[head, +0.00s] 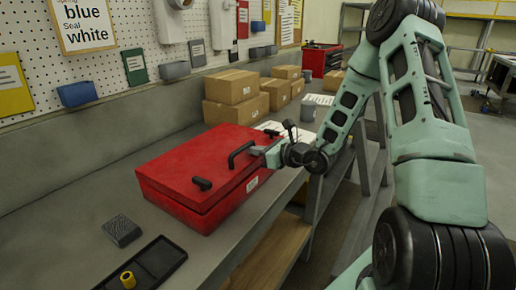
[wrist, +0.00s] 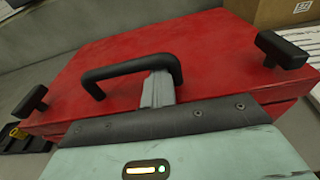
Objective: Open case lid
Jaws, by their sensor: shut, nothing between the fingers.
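The red case (head: 205,170) lies on the grey workbench with its lid down. Its black arched handle (head: 241,154) stands on the lid near the front edge, with a black latch (head: 201,184) to one side. My gripper (head: 262,151) is at the case's front edge beside the handle. In the wrist view the gripper fingers (wrist: 157,90) are together just under the arch of the handle (wrist: 130,70), with nothing seen between them. I cannot tell if they touch it. Black latches (wrist: 282,50) and (wrist: 34,98) flank the handle on the red lid (wrist: 210,50).
Cardboard boxes (head: 232,87) stand on the bench behind the case. A dark grey block (head: 122,230) and a black tray (head: 143,266) with a yellow roll (head: 128,279) lie in front left. A pegboard wall (head: 120,35) runs along the back.

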